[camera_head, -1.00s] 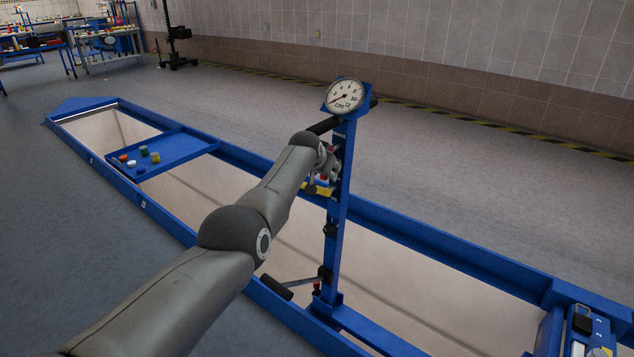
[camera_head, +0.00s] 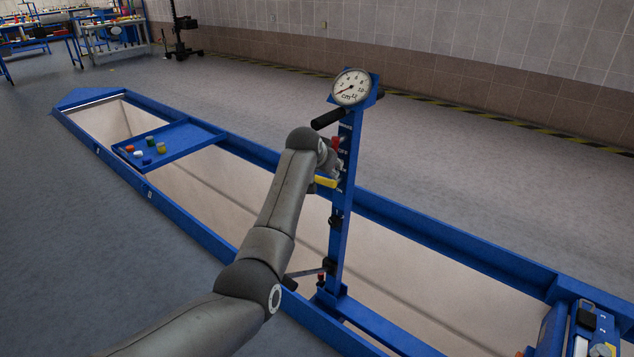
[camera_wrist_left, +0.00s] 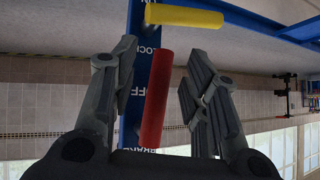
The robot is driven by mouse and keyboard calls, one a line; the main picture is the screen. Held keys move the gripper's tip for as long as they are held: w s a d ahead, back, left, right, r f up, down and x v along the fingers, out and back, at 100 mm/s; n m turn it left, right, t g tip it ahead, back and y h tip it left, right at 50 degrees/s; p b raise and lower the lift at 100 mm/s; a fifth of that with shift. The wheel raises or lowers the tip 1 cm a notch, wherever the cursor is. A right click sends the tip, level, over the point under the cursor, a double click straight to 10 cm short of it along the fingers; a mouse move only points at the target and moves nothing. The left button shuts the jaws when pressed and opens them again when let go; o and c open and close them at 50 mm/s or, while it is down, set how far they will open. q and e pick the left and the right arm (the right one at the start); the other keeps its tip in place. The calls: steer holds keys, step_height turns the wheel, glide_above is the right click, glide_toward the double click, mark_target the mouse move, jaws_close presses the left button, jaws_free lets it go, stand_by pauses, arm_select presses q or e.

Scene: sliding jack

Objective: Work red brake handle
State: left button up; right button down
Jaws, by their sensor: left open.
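The red brake handle (camera_wrist_left: 156,98) shows in the left wrist view, on the blue column (camera_wrist_left: 136,70) with the words LOCK, OFF and BRAKE. My left gripper (camera_wrist_left: 160,62) is open, with one finger on each side of the red handle. I see a gap on the right side; on the left the finger is close to the column. In the head view a bit of the red handle (camera_head: 335,142) shows beside my left wrist; my left arm hides most of the gripper. My right gripper is not in view.
A yellow handle (camera_wrist_left: 184,16) sits by the red one, also on the column in the head view (camera_head: 326,182). A round gauge (camera_head: 352,87) tops the column. A blue-framed pit (camera_head: 240,262) runs below, with a tray (camera_head: 182,147) of small pots.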

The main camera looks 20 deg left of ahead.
arm_select(q)
steer(key=s, duration=0.8)
steer(key=shift+s, duration=0.15)
steer(key=shift+d, duration=0.1)
